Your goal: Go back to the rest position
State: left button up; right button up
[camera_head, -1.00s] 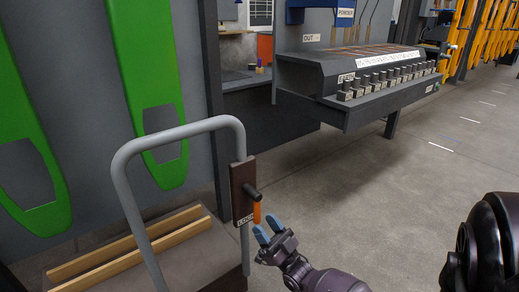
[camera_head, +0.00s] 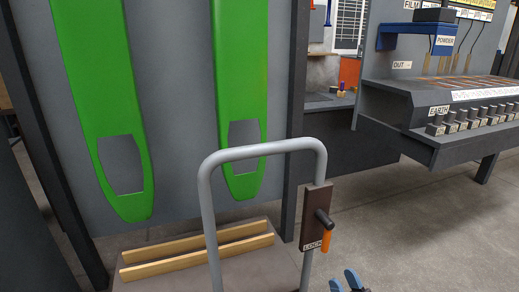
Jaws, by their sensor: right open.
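My right gripper (camera_head: 348,281) shows at the bottom edge of the head view, right of centre. Only its two blue fingertips are in view, apart and with nothing between them. They are below and to the right of the brown latch plate (camera_head: 315,216) with its dark knob and orange handle, and do not touch it. The rest of my right arm is out of the frame. My left gripper is not in view.
A grey tubular rail (camera_head: 207,200) stands on a low platform with two wooden strips (camera_head: 197,258). Behind it, two green fork-shaped panels (camera_head: 110,110) hang on a grey wall. A bench (camera_head: 440,110) with several dark knobs is at right. Grey floor (camera_head: 420,220) is free below it.

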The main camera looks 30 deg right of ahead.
jog(key=shift+r, duration=0.1)
jog(key=s+a+r+n+g+y+p, duration=0.1)
jog(key=s+a+r+g+p, duration=0.8)
jog(key=p, duration=0.3)
pick_arm(q)
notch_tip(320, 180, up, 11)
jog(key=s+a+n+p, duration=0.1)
jog(key=p, duration=0.7)
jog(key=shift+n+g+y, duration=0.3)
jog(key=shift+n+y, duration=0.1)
pick_arm(e)
jog(key=s+a+r+g, duration=0.2)
jog(key=s+a+g, duration=0.1)
jog(key=s, duration=0.5)
jog(key=s+a+r+g, duration=0.3)
jog(key=s+a+g, duration=0.1)
jog(key=s, duration=0.4)
jog(key=shift+s+a+h, duration=0.15)
jog(key=shift+a+h, duration=0.15)
jog(key=shift+a, duration=0.45)
